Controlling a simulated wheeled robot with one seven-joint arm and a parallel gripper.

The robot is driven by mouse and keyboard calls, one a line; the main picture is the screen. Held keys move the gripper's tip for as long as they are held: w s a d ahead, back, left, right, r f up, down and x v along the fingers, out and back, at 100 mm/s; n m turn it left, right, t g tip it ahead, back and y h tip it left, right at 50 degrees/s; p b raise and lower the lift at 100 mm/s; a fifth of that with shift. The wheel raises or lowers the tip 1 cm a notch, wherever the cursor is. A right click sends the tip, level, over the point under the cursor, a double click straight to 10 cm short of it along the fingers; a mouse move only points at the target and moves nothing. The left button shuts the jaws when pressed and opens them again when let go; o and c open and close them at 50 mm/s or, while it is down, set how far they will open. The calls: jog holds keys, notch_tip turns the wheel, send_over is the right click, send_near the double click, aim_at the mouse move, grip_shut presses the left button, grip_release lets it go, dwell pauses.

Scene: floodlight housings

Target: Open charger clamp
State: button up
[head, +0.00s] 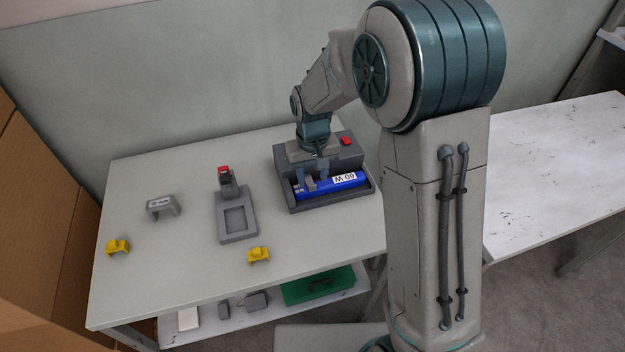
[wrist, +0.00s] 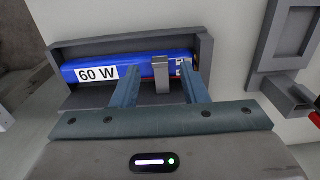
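The charger (head: 281,155) is a dark grey box on the table, with a shallow tray at its front and a red button (head: 346,141) on top. A blue battery (head: 345,182) marked 60 W lies in the tray; it fills the tray's width in the wrist view (wrist: 145,68). A small grey clamp (wrist: 162,82) crosses over the battery near its end. My gripper (head: 312,178) points down over the charger. In the wrist view its two fingers (wrist: 159,73) are apart, one on each side of the clamp, with visible gaps. Whether the clamp is latched cannot be told.
A grey fixture (head: 237,236) with a square recess and a red-topped part (head: 224,171) stands left of the charger. A grey bracket (head: 162,206) and two yellow pieces (head: 118,247) (head: 259,255) lie on the table. A green case (head: 318,287) sits on the lower shelf.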

jog(key=shift+f, duration=1.15)
grip_shut()
jog(key=shift+r, duration=0.1)
